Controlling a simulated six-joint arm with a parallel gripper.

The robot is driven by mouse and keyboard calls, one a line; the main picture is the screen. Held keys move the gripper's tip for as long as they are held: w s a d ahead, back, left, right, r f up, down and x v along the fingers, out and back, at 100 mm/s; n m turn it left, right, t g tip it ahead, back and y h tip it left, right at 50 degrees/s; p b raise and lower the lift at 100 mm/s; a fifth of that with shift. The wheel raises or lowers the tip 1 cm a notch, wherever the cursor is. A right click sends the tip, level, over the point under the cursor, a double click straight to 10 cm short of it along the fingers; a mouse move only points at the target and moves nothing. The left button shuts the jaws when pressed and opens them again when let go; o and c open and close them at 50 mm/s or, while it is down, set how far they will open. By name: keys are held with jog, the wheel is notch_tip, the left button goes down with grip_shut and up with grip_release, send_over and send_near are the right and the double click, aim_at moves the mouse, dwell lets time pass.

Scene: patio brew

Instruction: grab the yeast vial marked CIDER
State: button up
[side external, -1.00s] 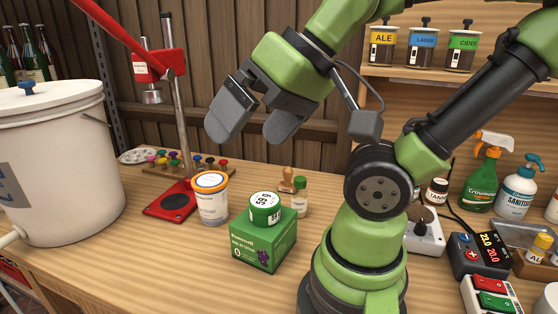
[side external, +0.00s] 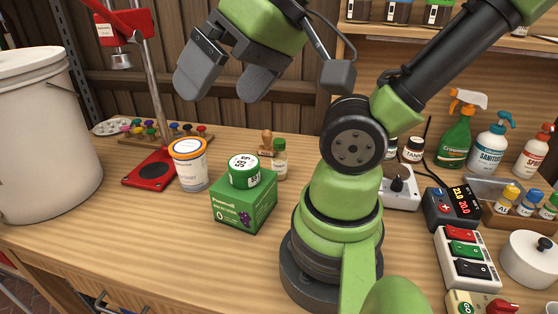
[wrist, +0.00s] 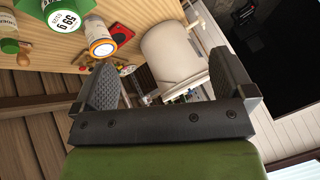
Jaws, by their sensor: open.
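My gripper (side external: 222,95) is open and empty, high above the bench at the left centre; its two fingers also show in the wrist view (wrist: 160,66). Small vials stand in a tray at the right edge of the side view: a yellow-capped vial (side external: 508,196), a blue-capped vial (side external: 529,202) and a green-capped vial (side external: 549,207) cut by the frame edge. I cannot read CIDER on any of them. Another small green-capped bottle (side external: 280,160) stands behind the green box, far below my gripper. My gripper is far from the tray.
The green box (side external: 245,208) carries a round green tub (side external: 244,172). A white tub (side external: 190,165), a red press (side external: 152,172) and a white bucket (side external: 45,140) stand left. A switch box (side external: 468,258), a digital controller (side external: 452,207) and spray bottles (side external: 455,140) stand right.

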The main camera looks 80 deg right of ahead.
jog(key=c, duration=0.7)
jog(key=shift+c, duration=0.2)
jog(key=m+g+h, duration=0.2)
jog(key=m+g, duration=0.5)
jog(key=m, duration=2.2)
send_over(279, 141)
notch_tip(279, 141, down, 13)
jog(key=shift+r, duration=0.1)
jog(key=shift+m, duration=0.4)
jog(key=f, duration=0.4)
jog(key=shift+s+d+f, duration=0.25)
jog(key=shift+s+d, duration=0.05)
jog(key=shift+w+a+f, duration=0.1)
jog(key=shift+w+f, duration=0.05)
jog(key=shift+f, duration=1.4)
jog(key=shift+w+a+f, duration=0.1)
jog(key=shift+w+f, duration=0.05)
jog(key=shift+f, duration=1.35)
